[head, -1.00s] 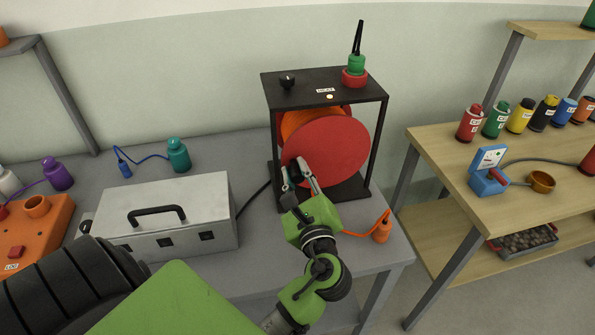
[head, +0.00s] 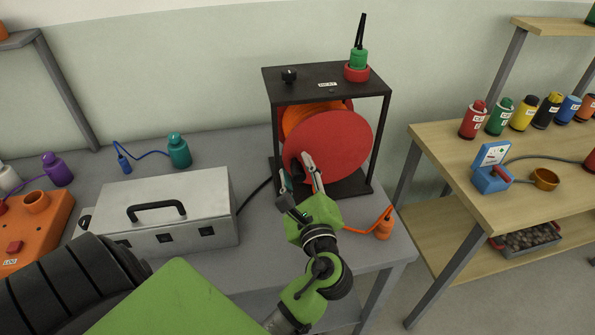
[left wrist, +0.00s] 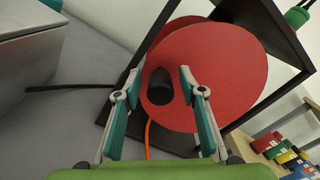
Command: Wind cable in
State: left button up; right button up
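The cable reel has a red disc (head: 328,150) facing me and orange cable (head: 300,118) wound behind it, inside a black frame (head: 382,135). A loose orange cable end runs to an orange plug (head: 384,229) on the grey table. My left gripper (head: 296,178) is at the lower left of the disc. In the left wrist view, the left gripper (left wrist: 161,76) is open, its fingers on either side of a black crank knob (left wrist: 160,88) on the disc, with gaps visible. The orange cable (left wrist: 148,138) hangs below the disc there. My right gripper is not in view.
A wooden bench (head: 480,190) with coloured bottles is at the right.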

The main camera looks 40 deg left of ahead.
pick_arm(q)
jog(key=v, duration=1.2)
